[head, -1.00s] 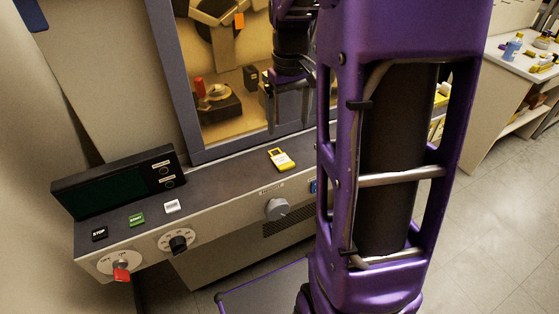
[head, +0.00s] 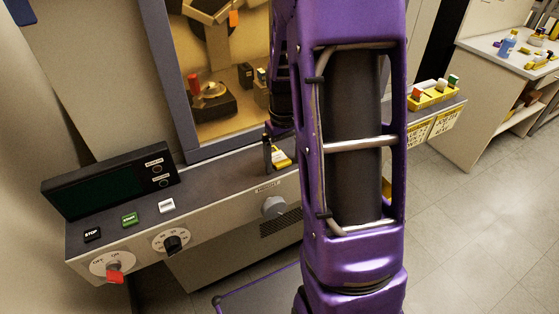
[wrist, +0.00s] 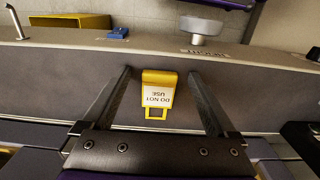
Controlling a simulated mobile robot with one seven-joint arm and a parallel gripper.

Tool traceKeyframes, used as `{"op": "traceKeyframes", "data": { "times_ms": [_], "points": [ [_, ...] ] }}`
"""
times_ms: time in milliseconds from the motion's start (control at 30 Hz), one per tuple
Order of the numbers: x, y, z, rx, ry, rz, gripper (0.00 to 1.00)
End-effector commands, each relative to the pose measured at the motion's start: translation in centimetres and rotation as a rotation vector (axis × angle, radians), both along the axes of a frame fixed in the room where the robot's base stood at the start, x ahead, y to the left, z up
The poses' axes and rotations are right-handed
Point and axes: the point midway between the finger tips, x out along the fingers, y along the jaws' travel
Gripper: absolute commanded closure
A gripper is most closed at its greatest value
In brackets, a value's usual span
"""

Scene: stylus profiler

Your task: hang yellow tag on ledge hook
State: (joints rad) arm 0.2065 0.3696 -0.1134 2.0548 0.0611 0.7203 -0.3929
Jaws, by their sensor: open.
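The yellow tag (head: 282,158) lies on the grey ledge (head: 225,166) in front of the profiler window, partly hidden by my arm. In the wrist view the tag (wrist: 158,80) shows a white "DO NOT USE" label, upside down, and a square yellow loop at its near end. My gripper (wrist: 160,72) is open, with one finger on each side of the tag and a visible gap to each. A thin metal peg (wrist: 15,22) stands at the far left of the wrist view, by the ledge edge; it may be the hook.
A grey knob (head: 274,207) and a dial (head: 172,242) sit on the ledge's front. Buttons and a dark display (head: 110,183) are at the left. A yellow bin (head: 433,95) with small items stands at the right end, above yellow placards (head: 420,135). My arm hides the ledge between.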

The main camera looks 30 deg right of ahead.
Motion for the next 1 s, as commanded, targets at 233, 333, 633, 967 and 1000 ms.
{"op": "traceKeyframes", "data": {
  "times_ms": [233, 333, 633, 967, 1000],
  "points": [
    [0.00, 0.01, -0.08, 0.000, 0.000, 0.000, 0.13],
    [0.01, 0.00, -0.06, 0.000, 0.000, 0.000, 0.31],
    [0.01, 0.00, -0.04, 0.000, 0.000, 0.000, 0.85],
    [0.05, 0.00, 0.38, 0.000, -0.002, 0.000, 0.96],
    [0.07, -0.01, 0.80, 0.000, -0.002, 0.000, 0.96]
  ]
}}
